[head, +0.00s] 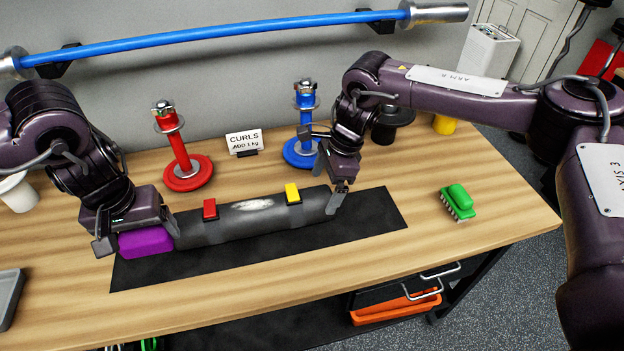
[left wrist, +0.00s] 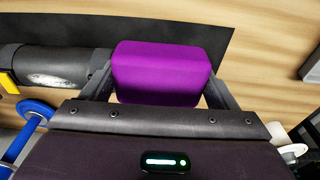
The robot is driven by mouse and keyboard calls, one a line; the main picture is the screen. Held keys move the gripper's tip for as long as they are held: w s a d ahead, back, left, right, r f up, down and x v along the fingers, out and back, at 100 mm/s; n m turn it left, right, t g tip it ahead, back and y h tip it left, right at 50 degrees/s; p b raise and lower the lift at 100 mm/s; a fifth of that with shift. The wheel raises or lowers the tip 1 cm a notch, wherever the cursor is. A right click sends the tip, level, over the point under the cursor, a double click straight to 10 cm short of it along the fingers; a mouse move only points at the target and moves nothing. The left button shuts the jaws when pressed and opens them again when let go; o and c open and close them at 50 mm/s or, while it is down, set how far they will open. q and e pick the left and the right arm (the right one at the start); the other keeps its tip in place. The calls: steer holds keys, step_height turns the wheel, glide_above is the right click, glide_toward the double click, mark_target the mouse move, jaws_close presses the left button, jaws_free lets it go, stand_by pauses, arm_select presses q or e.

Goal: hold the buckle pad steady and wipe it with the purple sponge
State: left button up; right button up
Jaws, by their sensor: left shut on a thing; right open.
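The buckle pad (head: 240,227) is a dark grey roll with a red buckle (head: 210,209), a yellow buckle (head: 293,193) and a whitish smudge (head: 252,204) between them. It lies on a black mat (head: 375,213). My left gripper (head: 137,238) is shut on the purple sponge (head: 146,242) at the pad's left end. In the left wrist view the sponge (left wrist: 160,72) sits between both fingers, with the pad (left wrist: 88,64) beside it. My right gripper (head: 336,192) is open at the pad's right end; I cannot tell whether it touches.
A green brush (head: 458,203) lies at right. A grey tray (head: 8,295) is at the left edge. The table front is clear.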

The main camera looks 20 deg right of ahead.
mark_target(317, 203)
arm_select(q)
step_height(317, 203, down, 4)
steer(key=b, duration=0.3)
steer(key=shift+s+r, duration=0.1)
arm_select(e)
steer(key=x, duration=0.5)
steer(key=shift+s+f, duration=0.1)
steer(key=shift+f, duration=0.05)
steer(key=shift+w+a+f+b, duration=0.1)
steer(key=shift+a+f+b, duration=0.05)
steer(key=shift+f+b, duration=0.15)
steer(key=shift+w+a+f+b, duration=0.1)
steer(key=shift+f+b, duration=0.1)
steer(key=shift+f, duration=0.15)
arm_select(q)
steer(key=shift+w+f, duration=0.2)
steer(key=shift+f, duration=0.2)
steer(key=shift+s, duration=0.1)
arm_select(e)
steer(key=shift+s+r, duration=0.1)
steer(key=shift+s, duration=0.05)
steer(key=shift+c, duration=0.2)
steer(key=c, duration=1)
